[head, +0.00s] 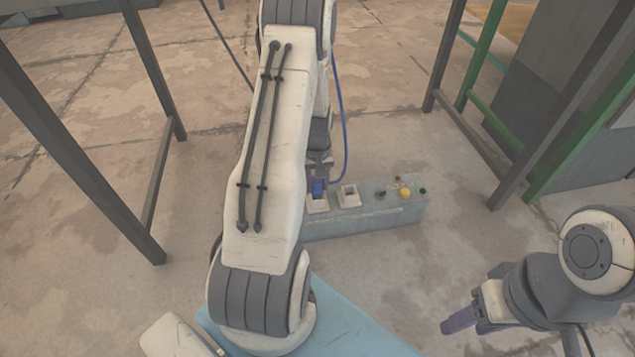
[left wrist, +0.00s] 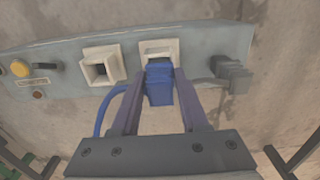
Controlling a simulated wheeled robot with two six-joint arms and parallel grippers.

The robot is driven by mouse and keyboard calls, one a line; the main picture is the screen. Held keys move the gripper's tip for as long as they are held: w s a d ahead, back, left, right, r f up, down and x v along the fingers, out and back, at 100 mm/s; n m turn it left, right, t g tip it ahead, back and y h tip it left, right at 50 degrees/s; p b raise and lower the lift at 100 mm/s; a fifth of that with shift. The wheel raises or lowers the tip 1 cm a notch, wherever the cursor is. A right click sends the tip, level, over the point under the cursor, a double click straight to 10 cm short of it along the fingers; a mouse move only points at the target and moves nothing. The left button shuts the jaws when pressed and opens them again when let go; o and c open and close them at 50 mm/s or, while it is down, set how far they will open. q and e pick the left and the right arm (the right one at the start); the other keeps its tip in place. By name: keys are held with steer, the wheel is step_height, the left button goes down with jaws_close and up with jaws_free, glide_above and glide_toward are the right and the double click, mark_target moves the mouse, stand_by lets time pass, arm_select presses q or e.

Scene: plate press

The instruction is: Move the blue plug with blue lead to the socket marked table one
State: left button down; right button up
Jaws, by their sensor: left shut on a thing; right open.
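The blue plug (left wrist: 160,83) is between the fingers of my left gripper (left wrist: 155,95), which is shut on it. In the head view the plug (head: 318,187) shows just below the left gripper (head: 319,166). Its end is at a white-framed socket (left wrist: 159,48); I cannot tell how far in it sits. Its blue lead (head: 341,120) loops up beside my arm. A second white-framed socket (left wrist: 101,66) next to it is empty, and it also shows in the head view (head: 349,195). I can read no socket marking. My right gripper (head: 459,321) is open and empty, low at the right.
The sockets are on a grey-blue box (head: 365,221) with a yellow button (head: 405,193) and a black knob (head: 380,194). A grey plug (left wrist: 232,76) is at the box's other end. Dark frame legs (head: 75,150) stand left and right. Floor around the box is clear.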

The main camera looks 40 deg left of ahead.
arm_select(q)
steer(key=shift+f+b, duration=0.35)
steer(key=shift+f, duration=0.45)
steer(key=shift+c, duration=1.7)
jaws_free()
steer(key=shift+r, duration=0.1)
step_height(320, 180, up, 8)
steer(key=p, duration=0.5)
steer(key=shift+f, duration=0.2)
